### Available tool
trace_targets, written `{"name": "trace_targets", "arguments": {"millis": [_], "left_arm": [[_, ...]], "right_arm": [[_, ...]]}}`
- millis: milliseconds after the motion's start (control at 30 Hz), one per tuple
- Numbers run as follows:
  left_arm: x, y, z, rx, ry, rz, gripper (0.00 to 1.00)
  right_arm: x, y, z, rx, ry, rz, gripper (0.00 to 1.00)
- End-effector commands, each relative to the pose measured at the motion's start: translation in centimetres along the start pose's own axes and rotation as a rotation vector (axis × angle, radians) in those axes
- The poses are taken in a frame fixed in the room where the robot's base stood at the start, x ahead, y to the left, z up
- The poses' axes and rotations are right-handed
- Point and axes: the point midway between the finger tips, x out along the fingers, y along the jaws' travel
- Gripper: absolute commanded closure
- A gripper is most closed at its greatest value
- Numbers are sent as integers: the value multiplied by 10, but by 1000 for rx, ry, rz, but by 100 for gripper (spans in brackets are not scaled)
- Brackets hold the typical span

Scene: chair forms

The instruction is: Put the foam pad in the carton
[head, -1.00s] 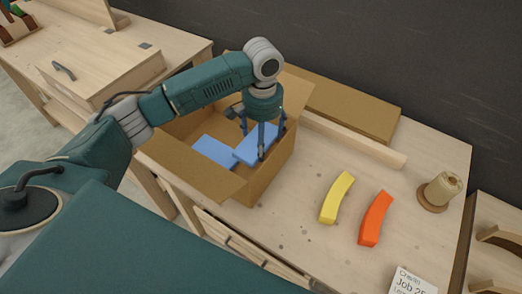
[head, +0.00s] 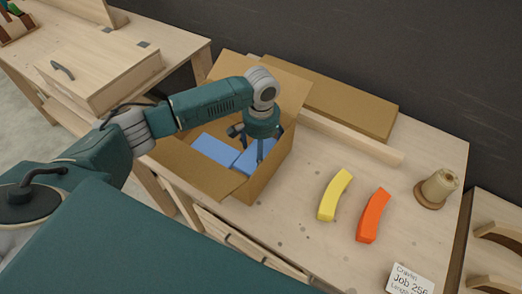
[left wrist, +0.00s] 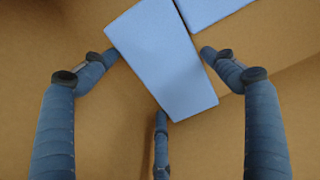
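Two light-blue foam pads are inside the open cardboard carton (head: 272,182). One foam pad (head: 213,149) lies at the left of the carton; it shows at the top right in the left wrist view (left wrist: 212,8). The other foam pad (head: 250,163) is under my left gripper (head: 259,155), low in the carton, and fills the middle of the left wrist view (left wrist: 163,55). My left gripper's fingers (left wrist: 160,75) are spread around this pad, at its edges, and look open. The carton's walls partly hide the pads. My right gripper is not in view.
A yellow curved block (head: 335,195) and an orange one (head: 373,215) lie on the workbench (head: 300,235) right of the carton. A spool (head: 438,188), a job card (head: 408,281), a wooden strip (head: 350,138) and flat cardboard (head: 345,100) are nearby. Carton flaps stand outward.

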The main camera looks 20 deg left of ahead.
Motion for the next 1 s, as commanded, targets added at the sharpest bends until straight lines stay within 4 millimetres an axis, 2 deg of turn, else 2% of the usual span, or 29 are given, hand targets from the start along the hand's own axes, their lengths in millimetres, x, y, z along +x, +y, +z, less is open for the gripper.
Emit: {"name": "trace_targets", "arguments": {"millis": [333, 467, 567, 800, 1000], "left_arm": [[-1, 0, 0, 0, 1, 0, 0], [-9, 0, 0, 1, 1, 0, 0], [-25, 0, -1, 1, 4, 1, 0], [-77, 0, -1, 1, 4, 0, 0], [-110, 0, -1, 0, 3, 1, 0]], "right_arm": [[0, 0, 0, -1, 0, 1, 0], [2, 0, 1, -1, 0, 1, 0], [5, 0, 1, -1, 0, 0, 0], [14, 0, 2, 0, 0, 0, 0], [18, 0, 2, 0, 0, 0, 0]]}}
